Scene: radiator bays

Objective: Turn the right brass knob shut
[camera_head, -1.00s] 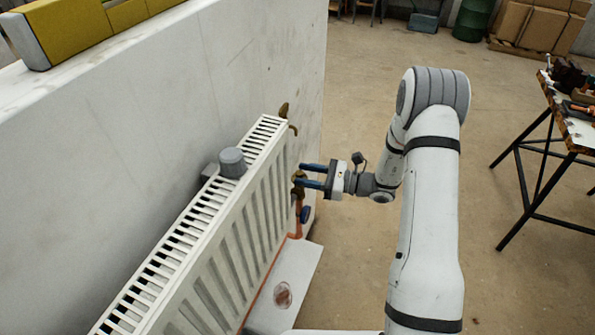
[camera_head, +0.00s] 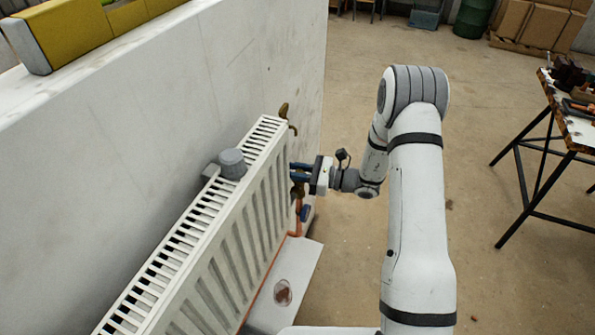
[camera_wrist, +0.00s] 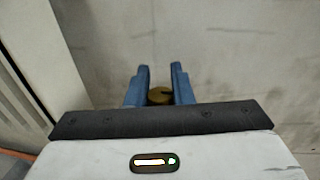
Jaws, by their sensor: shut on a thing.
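The brass knob (camera_wrist: 160,96) shows between the two blue fingers in the wrist view, low between them. My gripper (camera_wrist: 158,80) is shut on it. In the head view my gripper (camera_head: 299,173) reaches in from the right at the radiator's far end, its fingers covering much of the knob. A brass fitting (camera_head: 298,188) shows just below the fingers. The white radiator (camera_head: 236,235) stands along the wall. How far the knob is turned cannot be told.
A blue handle (camera_head: 305,213) and copper pipe (camera_head: 298,228) sit below my gripper.

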